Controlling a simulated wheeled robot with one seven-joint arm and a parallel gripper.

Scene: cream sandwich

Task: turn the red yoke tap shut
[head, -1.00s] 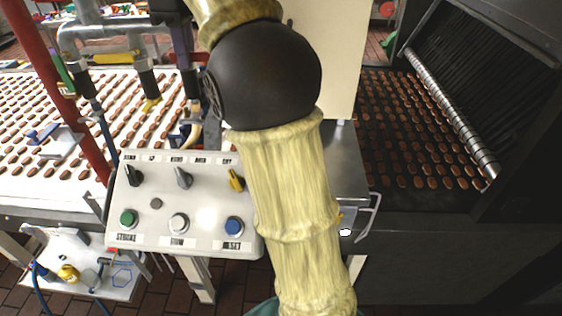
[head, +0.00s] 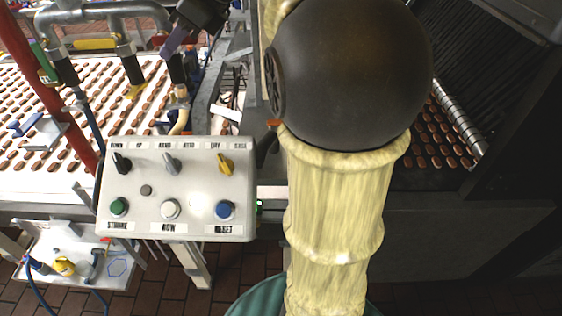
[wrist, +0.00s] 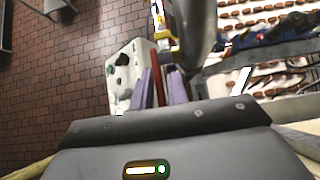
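The red yoke tap is mostly hidden; a small red part (head: 159,39) beside the grey pipework in the head view may be it, but I cannot be sure. A yellow and red part (wrist: 163,36) lies beyond the fingertips. I cannot tell whether the fingers touch anything.
A grey control box (head: 190,190) with knobs and buttons stands in front of the pipes. Behind is a white conveyor (head: 30,100) with rows of brown biscuits. A red post (head: 55,95) stands at left. My dark elbow covers much of the oven side at right.

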